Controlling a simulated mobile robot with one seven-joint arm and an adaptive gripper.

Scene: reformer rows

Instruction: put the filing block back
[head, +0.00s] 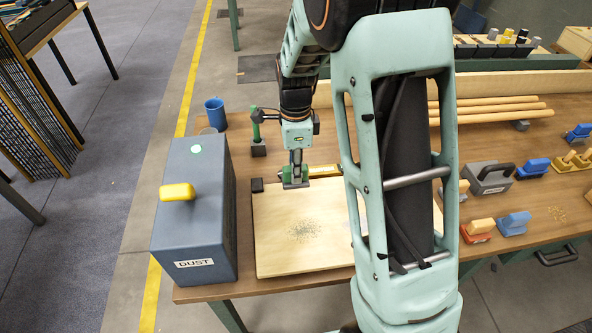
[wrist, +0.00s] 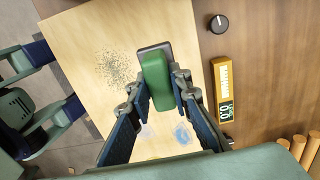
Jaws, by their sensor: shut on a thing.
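The filing block, with a green grip and a dark grey base, shows in the wrist view (wrist: 157,82) and in the head view (head: 294,177). My gripper (head: 296,168) is shut on its green part, with one finger on each side in the wrist view (wrist: 160,88). The block is over the far part of a pale wooden board (head: 283,256). I cannot tell whether its base touches the board. A patch of dark filings (head: 304,230) lies on the board, nearer than the block. My arm hides the board's right part.
A grey dust box (head: 193,222) with a yellow handle stands left of the board. A blue cup (head: 215,113) and a green upright piece (head: 257,135) stand behind. A yellow gauge (wrist: 226,90) lies beyond the board. Several blue-handled blocks (head: 514,223) and other tools occupy the right side.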

